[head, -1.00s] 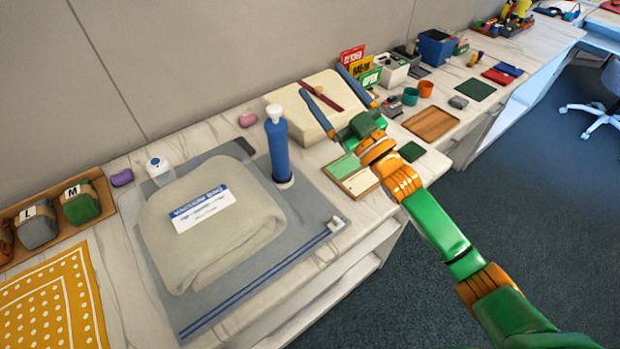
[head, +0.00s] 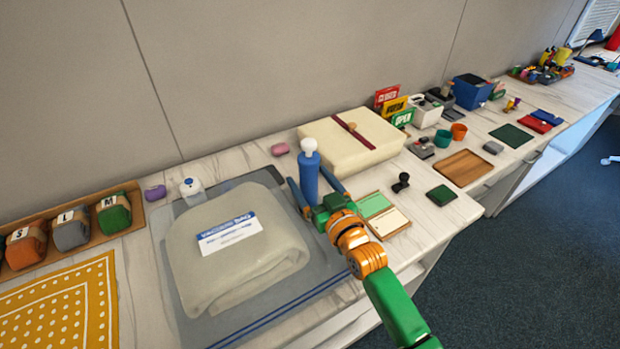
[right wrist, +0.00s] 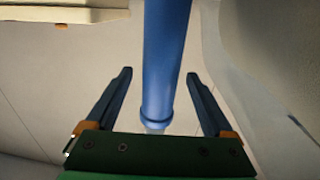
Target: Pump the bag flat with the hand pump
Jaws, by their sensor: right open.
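The vacuum bag (head: 250,328) lies on the counter with a thick, puffed folded cream textile (head: 230,275) in it and a white and blue label (head: 229,233) on top. The blue hand pump (head: 309,178) with a white knob (head: 309,146) stands upright at the bag's right part. My right gripper (head: 316,188) is open, its blue fingers on either side of the pump body. In the right wrist view the pump (right wrist: 165,60) rises between the open fingers (right wrist: 160,88), with gaps on both sides. The pump's base is hidden by the gripper in the head view. My left gripper is not in view.
A cream box with a red ribbon (head: 350,150) stands behind the pump. A white bottle (head: 191,190) and pink soap (head: 280,149) sit along the back. A green-and-cream tray (head: 384,213) and black stamp (head: 401,182) lie to the right. Fabric rolls in a tray (head: 70,232) are at left.

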